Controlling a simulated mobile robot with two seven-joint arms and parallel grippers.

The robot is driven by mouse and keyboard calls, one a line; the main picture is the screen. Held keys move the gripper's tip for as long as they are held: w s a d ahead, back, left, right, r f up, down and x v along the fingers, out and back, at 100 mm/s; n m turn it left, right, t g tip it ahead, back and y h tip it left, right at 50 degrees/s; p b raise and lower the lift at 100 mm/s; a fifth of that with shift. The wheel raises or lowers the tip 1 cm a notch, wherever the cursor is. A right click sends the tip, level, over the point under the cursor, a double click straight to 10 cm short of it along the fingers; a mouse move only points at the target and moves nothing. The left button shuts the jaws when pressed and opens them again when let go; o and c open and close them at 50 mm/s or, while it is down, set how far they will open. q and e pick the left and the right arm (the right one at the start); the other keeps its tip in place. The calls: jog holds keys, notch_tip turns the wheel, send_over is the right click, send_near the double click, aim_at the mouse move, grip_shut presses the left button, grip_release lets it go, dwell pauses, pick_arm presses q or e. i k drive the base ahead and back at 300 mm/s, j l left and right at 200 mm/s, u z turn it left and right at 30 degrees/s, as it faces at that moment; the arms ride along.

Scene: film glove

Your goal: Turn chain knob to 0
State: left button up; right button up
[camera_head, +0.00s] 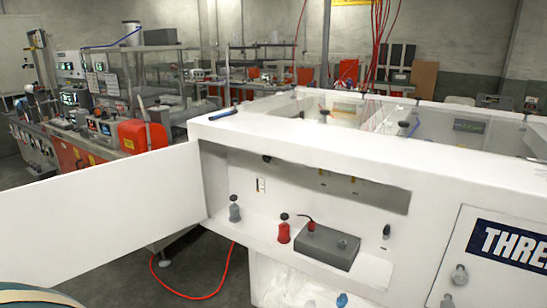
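A white machine (330,140) stands in the middle and right of the head view, with an open recess in its front. On the recess shelf sits a dark grey box (318,245) with a small silver knob (342,243) on top and a red cable at its back. A small dark knob (386,232) is on the panel to its right. I cannot tell which of these is the chain knob, and no label or dial mark is readable. Neither of my grippers is in view.
A grey bottle (234,210) and a red bottle (284,230) stand left of the box. A long white flap (100,215) extends left from the machine. A red hose (205,297) lies on the floor. Benches with equipment fill the back. A white door (490,265) is at right.

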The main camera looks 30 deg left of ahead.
aim_at(267, 158)
jog(key=u, duration=1.05)
jog(key=k+j, duration=0.15)
jog(key=k, duration=0.25)
jog(key=i+j+z, duration=0.1)
jog(key=j+z, duration=0.4)
jog(key=i, duration=0.05)
